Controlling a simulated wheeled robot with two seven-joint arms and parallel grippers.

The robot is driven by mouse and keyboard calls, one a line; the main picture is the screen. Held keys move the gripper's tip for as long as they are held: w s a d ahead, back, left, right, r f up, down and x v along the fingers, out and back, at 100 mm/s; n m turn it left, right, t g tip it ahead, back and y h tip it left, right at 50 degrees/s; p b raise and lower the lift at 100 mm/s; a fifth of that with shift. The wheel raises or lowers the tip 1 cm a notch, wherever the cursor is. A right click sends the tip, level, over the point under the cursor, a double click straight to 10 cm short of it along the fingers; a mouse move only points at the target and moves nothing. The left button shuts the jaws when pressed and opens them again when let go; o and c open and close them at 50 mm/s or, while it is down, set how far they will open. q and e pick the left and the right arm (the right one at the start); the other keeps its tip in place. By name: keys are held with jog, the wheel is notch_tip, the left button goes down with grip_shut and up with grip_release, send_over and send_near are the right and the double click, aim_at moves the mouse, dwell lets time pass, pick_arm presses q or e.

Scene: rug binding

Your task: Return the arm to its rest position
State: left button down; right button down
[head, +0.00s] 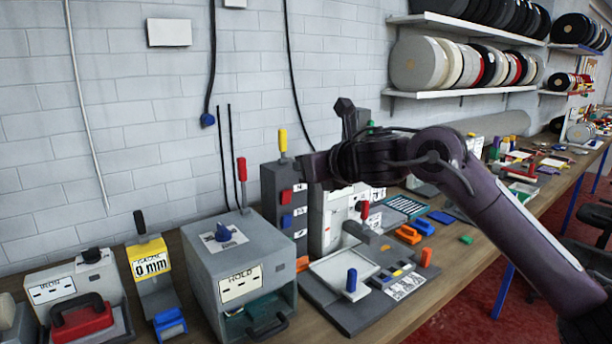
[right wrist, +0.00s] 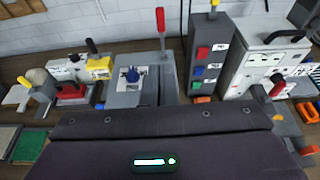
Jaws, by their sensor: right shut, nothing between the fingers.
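My right arm (head: 500,215), dark purple, comes in from the lower right of the head view and bends at a raised elbow. Its right gripper (head: 312,167) points left, in the air above the bench. It is shut and empty, in front of the dark grey block with red and blue buttons (head: 284,205) and the white machine beside it. In the right wrist view, a broad dark part of my own arm fills the bottom, and the fingertips do not show. My left arm and gripper are in neither view.
The wooden bench (head: 185,297) holds a grey HOLD box (head: 238,262) with a red-handled lever, a yellow 0 mm gauge (head: 151,262) and a red iron (head: 82,318). A white tray (head: 345,270) stands below the arm. Shelves of reels (head: 420,63) hang at the back right.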

jog(key=s+f+m+h, duration=0.1)
jog(key=s+f+m, duration=0.2)
jog(key=f+m, duration=0.45)
jog(key=s+d+f+m+h, duration=0.1)
jog(key=s+f+m, duration=0.3)
jog(key=f+m, duration=0.3)
jog(key=s+f+m+h, duration=0.1)
jog(key=s+f+m, duration=0.3)
jog(key=f, duration=0.5)
jog(key=s+d+f+m+g+h, duration=0.2)
jog(key=s+d+f+m+g, duration=0.1)
jog(key=s+d+f+m, duration=0.45)
jog(key=s+d+f+m+g+h, duration=0.15)
jog(key=s+d+f+m, duration=0.3)
jog(key=s+m, duration=0.45)
jog(key=s+d+f+m+g+h, duration=0.2)
jog(key=s+d+f+m+g, duration=0.2)
jog(key=s+d+f+m, duration=0.4)
notch_tip(320, 180, down, 26)
jog(key=s+a+n, duration=0.1)
jog(key=s+n, duration=0.1)
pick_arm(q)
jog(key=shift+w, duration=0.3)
pick_arm(e)
jog(key=s+d+f+g, duration=0.2)
jog(key=s+d+f, duration=0.1)
jog(key=s+f, duration=1.7)
jog(key=shift+s+d, duration=0.2)
jog(key=shift+s, duration=0.25)
